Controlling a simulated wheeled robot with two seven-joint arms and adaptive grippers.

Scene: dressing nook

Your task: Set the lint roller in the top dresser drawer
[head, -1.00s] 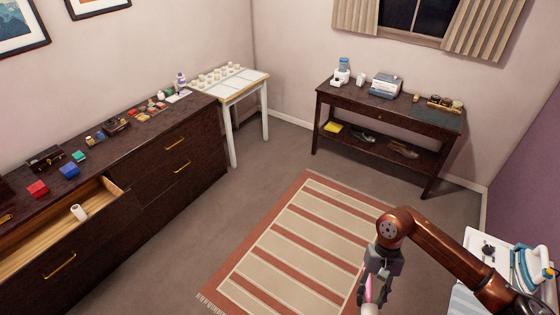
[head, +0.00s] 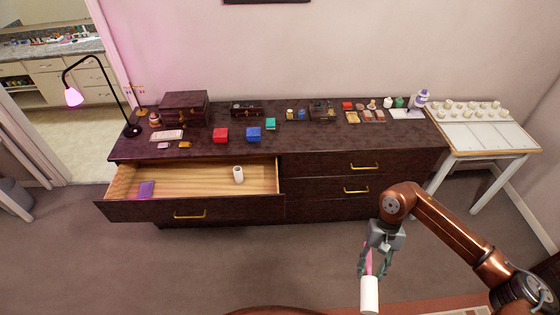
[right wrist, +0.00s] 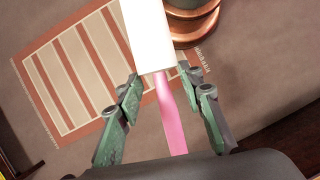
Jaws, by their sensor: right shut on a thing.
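The lint roller (head: 370,292) has a white roll and a pink handle. My right gripper (head: 370,264) is shut on its handle and holds it above the floor, in front of the dresser's right half, with the white roll hanging down. In the right wrist view, the handle of the lint roller (right wrist: 172,112) lies between the fingers of the right gripper (right wrist: 168,110). The top left dresser drawer (head: 140,209) is pulled open. Inside are a purple item (head: 146,189) at the left and a small white roll (head: 238,175) at the right. My left gripper is out of view.
The dresser top (head: 200,140) bears a dark box (head: 184,108), a lamp (head: 76,95), red and blue boxes and several small items. A white side table (head: 485,138) stands at right. The drawer's middle is bare, and the floor before it is clear.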

